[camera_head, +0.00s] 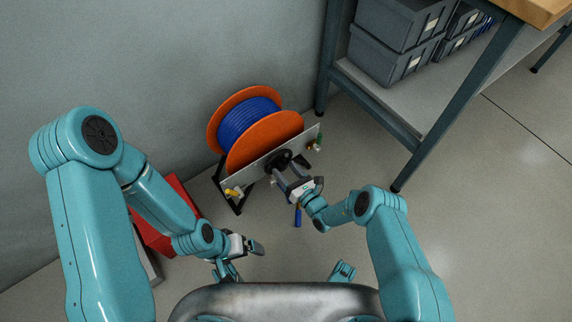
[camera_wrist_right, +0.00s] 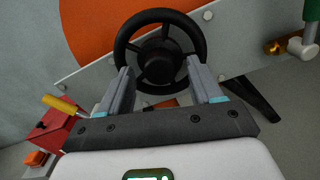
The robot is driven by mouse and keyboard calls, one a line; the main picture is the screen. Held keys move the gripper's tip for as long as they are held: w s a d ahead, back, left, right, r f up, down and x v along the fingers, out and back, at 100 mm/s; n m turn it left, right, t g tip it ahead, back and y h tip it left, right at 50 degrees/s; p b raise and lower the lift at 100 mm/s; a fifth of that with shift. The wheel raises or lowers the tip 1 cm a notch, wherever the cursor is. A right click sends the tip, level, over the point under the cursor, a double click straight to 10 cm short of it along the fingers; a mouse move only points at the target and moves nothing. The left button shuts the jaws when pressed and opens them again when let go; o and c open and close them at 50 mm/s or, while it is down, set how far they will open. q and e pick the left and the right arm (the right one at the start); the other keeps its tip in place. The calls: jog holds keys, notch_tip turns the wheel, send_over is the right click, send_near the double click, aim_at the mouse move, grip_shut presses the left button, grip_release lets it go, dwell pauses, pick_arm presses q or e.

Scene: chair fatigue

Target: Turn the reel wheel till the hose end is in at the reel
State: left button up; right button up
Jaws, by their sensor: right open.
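The reel, with orange side discs (camera_head: 265,138) and blue hose (camera_head: 246,115) wound on it, stands against the wall behind a pale metal plate. Its black reel wheel (camera_head: 279,160) sits on the front of that plate. The wheel also shows in the right wrist view (camera_wrist_right: 160,15). My right gripper (camera_head: 281,171) is open at the wheel's lower rim, with one finger on each side; I cannot tell whether they touch it. A short blue piece (camera_head: 298,217), perhaps the hose end, shows below the reel. My left gripper (camera_head: 257,247) is low, away from the reel; its jaw gap is unclear.
A red box (camera_head: 176,190) stands left of the reel, partly behind my left arm. A yellow handle (camera_head: 234,192) and a green-handled fitting (camera_head: 318,142) are on the plate's ends. A workbench with grey bins (camera_head: 386,58) stands at right. The floor (camera_head: 480,190) at right is clear.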

pick_arm(q)
jog(key=shift+w, duration=0.35)
